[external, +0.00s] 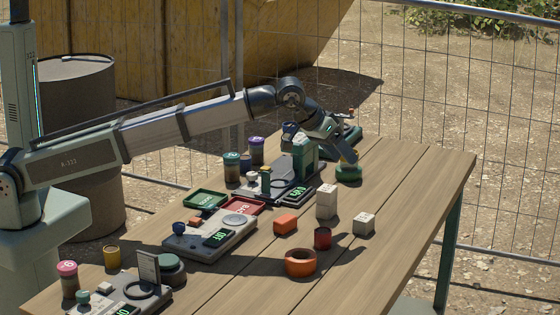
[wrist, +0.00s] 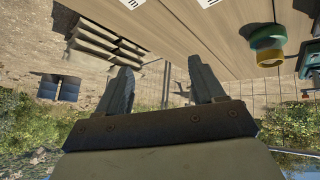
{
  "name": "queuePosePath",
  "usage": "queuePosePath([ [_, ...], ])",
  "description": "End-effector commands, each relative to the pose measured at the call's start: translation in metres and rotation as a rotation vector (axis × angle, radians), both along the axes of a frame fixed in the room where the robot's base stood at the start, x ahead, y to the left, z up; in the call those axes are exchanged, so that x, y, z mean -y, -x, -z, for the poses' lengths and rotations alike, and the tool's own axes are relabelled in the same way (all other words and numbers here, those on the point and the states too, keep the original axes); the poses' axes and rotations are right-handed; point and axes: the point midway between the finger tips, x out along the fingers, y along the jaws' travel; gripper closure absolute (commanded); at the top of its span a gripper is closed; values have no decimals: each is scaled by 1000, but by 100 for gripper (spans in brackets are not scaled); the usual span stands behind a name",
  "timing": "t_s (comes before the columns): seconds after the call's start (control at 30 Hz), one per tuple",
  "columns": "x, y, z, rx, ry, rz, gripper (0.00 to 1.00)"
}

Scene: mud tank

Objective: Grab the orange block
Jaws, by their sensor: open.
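The orange block (external: 285,224) is a small box lying on the wooden table, near its middle in the external view. It does not show in the wrist view. My gripper (external: 345,156) is up and to the right of the block, toward the far side of the table, apart from it. In the wrist view my gripper (wrist: 160,86) has its two dark fingers spread with nothing between them. They point out past the table edge toward the fence and ground.
An orange ring (external: 300,262), a red cylinder (external: 322,238) and two white blocks (external: 326,202) (external: 364,224) surround the block. A green round object (external: 348,173) is below my gripper. The table's right end is clear.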

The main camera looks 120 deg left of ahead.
Motion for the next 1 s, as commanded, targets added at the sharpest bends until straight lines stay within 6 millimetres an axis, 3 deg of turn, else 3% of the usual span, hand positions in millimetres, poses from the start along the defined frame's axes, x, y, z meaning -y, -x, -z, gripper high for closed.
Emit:
queuePosePath([
  [0.2, 44, 44, 21, -202, 284, -161, 32],
  [0.43, 80, 82, 24, -380, 462, -290, 32],
  [0.67, 92, 96, 28, -444, 515, -333, 32],
  [1.0, 93, 97, 81, -446, 515, -333, 32],
])
